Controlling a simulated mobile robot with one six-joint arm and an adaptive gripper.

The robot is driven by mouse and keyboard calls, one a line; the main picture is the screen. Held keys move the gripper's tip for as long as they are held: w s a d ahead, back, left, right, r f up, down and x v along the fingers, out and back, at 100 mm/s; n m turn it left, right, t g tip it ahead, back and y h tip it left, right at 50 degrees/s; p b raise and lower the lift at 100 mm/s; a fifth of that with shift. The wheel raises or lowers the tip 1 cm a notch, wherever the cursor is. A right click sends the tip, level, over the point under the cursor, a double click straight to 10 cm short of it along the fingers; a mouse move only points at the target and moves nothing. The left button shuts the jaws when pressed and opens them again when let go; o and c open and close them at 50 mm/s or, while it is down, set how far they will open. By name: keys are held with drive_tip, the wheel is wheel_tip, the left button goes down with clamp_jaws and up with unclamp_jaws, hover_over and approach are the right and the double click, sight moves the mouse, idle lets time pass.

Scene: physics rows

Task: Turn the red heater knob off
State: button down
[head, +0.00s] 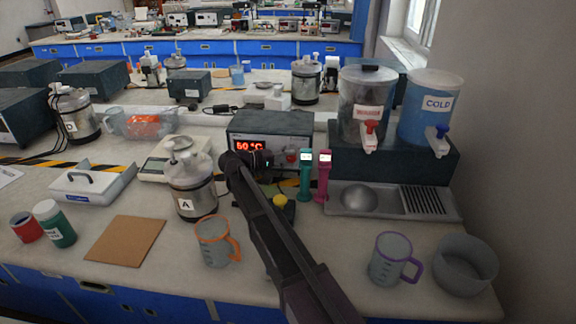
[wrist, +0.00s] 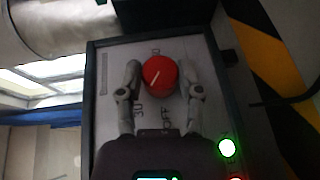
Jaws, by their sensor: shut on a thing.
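The heater is a dark box (head: 270,122) with a pale front panel and a red display (head: 251,146) that reads about 60 °C. Its round red knob (wrist: 160,75) has a slanted white mark, with small print around it on the panel. In the head view the knob (head: 291,155) is small and partly hidden by my gripper. My gripper (wrist: 160,76) has one finger on each side of the knob and is shut on it. In the head view my gripper (head: 268,158) reaches the heater's front. A green light (wrist: 228,148) glows on the panel.
Close by stand steel pot A (head: 192,185), a green and a pink handheld device (head: 324,175), and a yellow button (head: 280,201). An orange-handled beaker (head: 213,243) and a purple-handled beaker (head: 388,260) stand in front. Hot and cold dispensers (head: 428,105) stand at right.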

idle(0.4)
drive_tip(key=shift+c, duration=1.3)
unclamp_jaws()
drive_tip(key=shift+r+y+p, duration=0.25)
drive_tip(key=shift+y+p, duration=0.05)
drive_tip(key=shift+p, duration=0.75)
